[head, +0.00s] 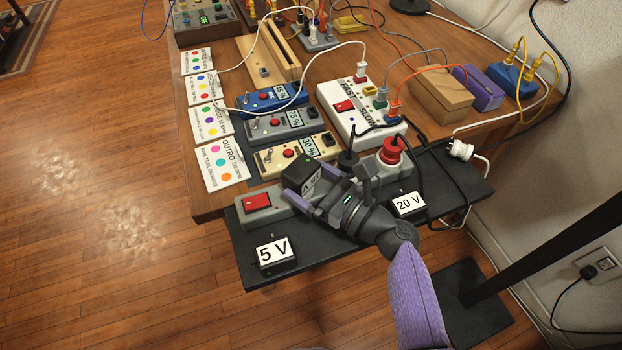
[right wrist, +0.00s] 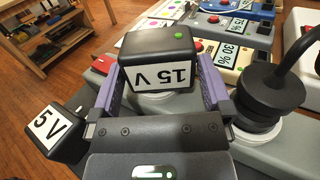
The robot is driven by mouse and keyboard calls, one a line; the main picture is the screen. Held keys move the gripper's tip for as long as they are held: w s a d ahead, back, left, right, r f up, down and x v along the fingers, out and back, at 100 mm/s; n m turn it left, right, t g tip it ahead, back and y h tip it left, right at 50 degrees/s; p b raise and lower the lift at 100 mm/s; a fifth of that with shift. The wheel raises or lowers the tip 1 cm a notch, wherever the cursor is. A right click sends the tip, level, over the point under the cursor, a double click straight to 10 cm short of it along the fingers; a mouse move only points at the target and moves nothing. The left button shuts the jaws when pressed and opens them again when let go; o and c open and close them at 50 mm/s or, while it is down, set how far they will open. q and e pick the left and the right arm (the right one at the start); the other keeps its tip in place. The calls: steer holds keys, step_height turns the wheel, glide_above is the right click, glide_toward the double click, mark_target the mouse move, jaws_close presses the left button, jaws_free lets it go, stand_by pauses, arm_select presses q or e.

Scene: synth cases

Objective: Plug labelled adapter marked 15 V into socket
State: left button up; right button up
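The black adapter labelled 15 V (right wrist: 160,75) sits between the two purple fingers of my right gripper (right wrist: 160,90), which is shut on it. In the head view this adapter (head: 301,174) is over the grey socket strip (head: 283,211), behind the red switch's right side. A pale round socket rim (right wrist: 163,98) shows just under the adapter in the right wrist view. I cannot tell whether the adapter is seated or slightly above it. The 5 V adapter (head: 274,252) and the 20 V adapter (head: 408,204) lie on the black shelf. My left gripper is not in view.
Pedal boxes, including one marked 30 % (head: 297,154), line the table behind. A black post (head: 550,250) rises at right.

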steer(key=p+v, duration=0.2)
steer(key=v, duration=0.7)
steer(key=shift+s+d, duration=0.35)
steer(key=shift+d, duration=0.05)
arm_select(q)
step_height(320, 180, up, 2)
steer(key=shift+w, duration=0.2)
